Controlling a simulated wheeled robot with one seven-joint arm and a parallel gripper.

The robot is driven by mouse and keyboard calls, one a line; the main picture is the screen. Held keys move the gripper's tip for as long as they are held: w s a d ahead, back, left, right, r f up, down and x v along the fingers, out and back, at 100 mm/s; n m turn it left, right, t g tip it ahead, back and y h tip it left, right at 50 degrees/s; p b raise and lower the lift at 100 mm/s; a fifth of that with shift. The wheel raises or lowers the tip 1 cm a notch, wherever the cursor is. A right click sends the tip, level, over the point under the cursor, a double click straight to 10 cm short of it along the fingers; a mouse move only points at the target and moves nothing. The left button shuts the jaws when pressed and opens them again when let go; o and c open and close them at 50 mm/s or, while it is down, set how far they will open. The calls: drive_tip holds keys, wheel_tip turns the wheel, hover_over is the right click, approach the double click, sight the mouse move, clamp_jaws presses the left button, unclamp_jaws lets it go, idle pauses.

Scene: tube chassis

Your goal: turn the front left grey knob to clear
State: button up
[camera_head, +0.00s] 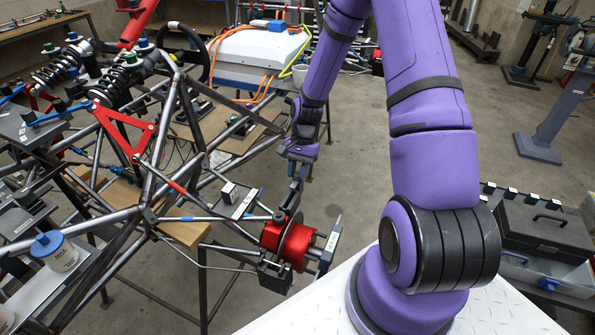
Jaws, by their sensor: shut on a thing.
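My gripper (292,207) points down at the red hub assembly (294,243), at the near right end of the tube chassis (172,140). Its dark fingers are shut, with their tips at the top of the hub beside the dark disc. A small grey knob (279,217) shows at the fingertips, just left of them. The fingers partly cover it, and its pointer or marking is too small to read. A grey upright plate (330,246) stands right of the hub.
Chassis tubes, a red wishbone (124,131) and black spring dampers (118,82) fill the left. A white box (257,48) with orange cables lies behind my gripper. A blue-lidded tub (55,250) stands at the left. Open floor lies behind my arm; a toolbox (546,228) is at the right.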

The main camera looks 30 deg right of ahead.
drive_tip(key=n+g+h, duration=0.1)
drive_tip(key=n, duration=0.3)
drive_tip(key=shift+n, duration=0.4)
drive_tip(key=n+h, duration=0.2)
drive_tip(key=n, duration=0.2)
drive_tip(key=shift+w+a+n+g, duration=0.1)
drive_tip(key=shift+n+g, duration=0.2)
drive_tip(key=shift+g, duration=0.1)
drive_tip(key=n+h, duration=0.1)
drive_tip(key=n, duration=0.3)
drive_tip(key=shift+a+h, duration=0.1)
drive_tip(key=shift+h, duration=0.3)
drive_tip(key=shift+n+t+h, duration=0.4)
drive_tip(key=shift+n+h, duration=0.3)
drive_tip(key=shift+n, duration=1.5)
drive_tip(key=o, duration=0.9)
